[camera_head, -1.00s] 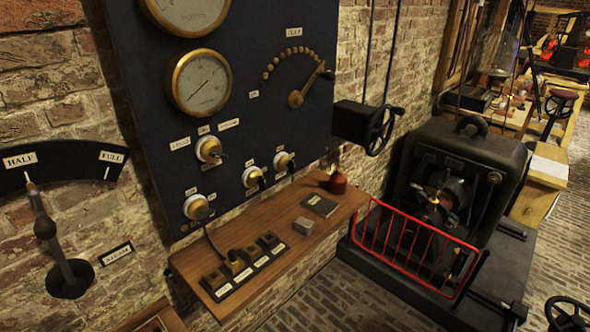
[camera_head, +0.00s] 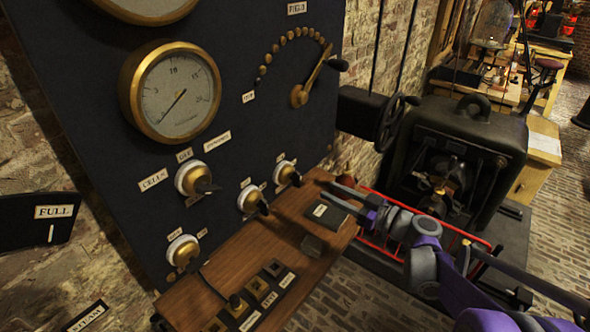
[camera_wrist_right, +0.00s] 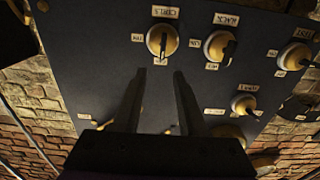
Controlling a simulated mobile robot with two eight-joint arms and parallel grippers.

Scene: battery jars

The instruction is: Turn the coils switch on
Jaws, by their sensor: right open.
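The coils switch (camera_head: 285,173) is a white and brass round knob with a dark lever, the rightmost of the lower row on the dark panel. In the right wrist view the coils switch (camera_wrist_right: 162,41) shows upside down, with its COILS label at the top and its lever toward the picture's bottom. My right gripper (camera_head: 325,187) is open and empty, in front of the panel, right of the switch. In the wrist view my right gripper (camera_wrist_right: 157,73) has its fingers apart just below the knob, not around it. My left gripper is out of view.
Neighbouring switches include the rack switch (camera_wrist_right: 219,47) and a selector labelled CELLS (camera_head: 192,178). A red railing (camera_head: 372,243) and machine (camera_head: 455,150) stand right.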

